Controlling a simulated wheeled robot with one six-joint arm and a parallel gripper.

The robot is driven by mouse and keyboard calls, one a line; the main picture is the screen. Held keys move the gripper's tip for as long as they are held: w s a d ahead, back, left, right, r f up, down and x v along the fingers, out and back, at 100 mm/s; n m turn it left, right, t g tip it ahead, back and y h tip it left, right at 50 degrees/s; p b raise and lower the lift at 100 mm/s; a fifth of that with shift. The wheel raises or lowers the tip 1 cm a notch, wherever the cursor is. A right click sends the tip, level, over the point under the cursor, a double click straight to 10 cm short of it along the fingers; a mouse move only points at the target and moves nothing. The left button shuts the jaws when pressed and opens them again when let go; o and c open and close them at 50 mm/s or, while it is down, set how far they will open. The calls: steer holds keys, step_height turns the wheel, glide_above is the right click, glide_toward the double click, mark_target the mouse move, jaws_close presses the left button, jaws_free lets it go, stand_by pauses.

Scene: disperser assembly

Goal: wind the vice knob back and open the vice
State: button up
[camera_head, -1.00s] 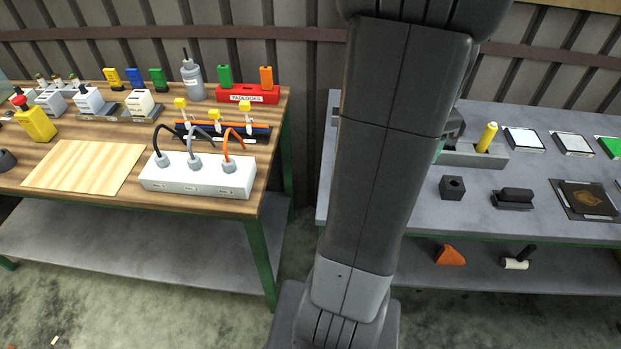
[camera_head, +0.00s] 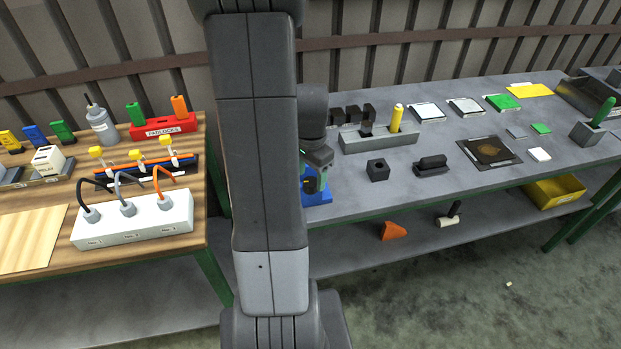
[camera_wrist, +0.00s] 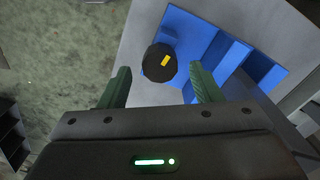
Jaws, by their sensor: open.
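The blue vice (camera_wrist: 215,45) is on the grey bench, and its blue base (camera_head: 318,197) shows at the bench's left end in the head view. Its round black knob (camera_wrist: 160,63) has a yellow mark and shows just beyond and between my fingertips in the wrist view. My gripper (camera_wrist: 160,80) is open, with one green finger to each side of the knob. I see a gap on both sides and no clear contact. In the head view my gripper (camera_head: 316,165) is at the vice, and my arm hides part of that area.
On the grey bench (camera_head: 350,205), a grey holder (camera_head: 378,141) with a yellow-handled tool, a black block (camera_head: 377,170) and a dark roller-like part (camera_head: 431,166) stand right of the vice. The wooden bench (camera_head: 200,215) with a white socket strip (camera_head: 140,218) is on the left.

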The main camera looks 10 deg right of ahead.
steer(key=shift+f, duration=1.2)
steer(key=c, duration=1)
steer(key=shift+n, duration=0.3)
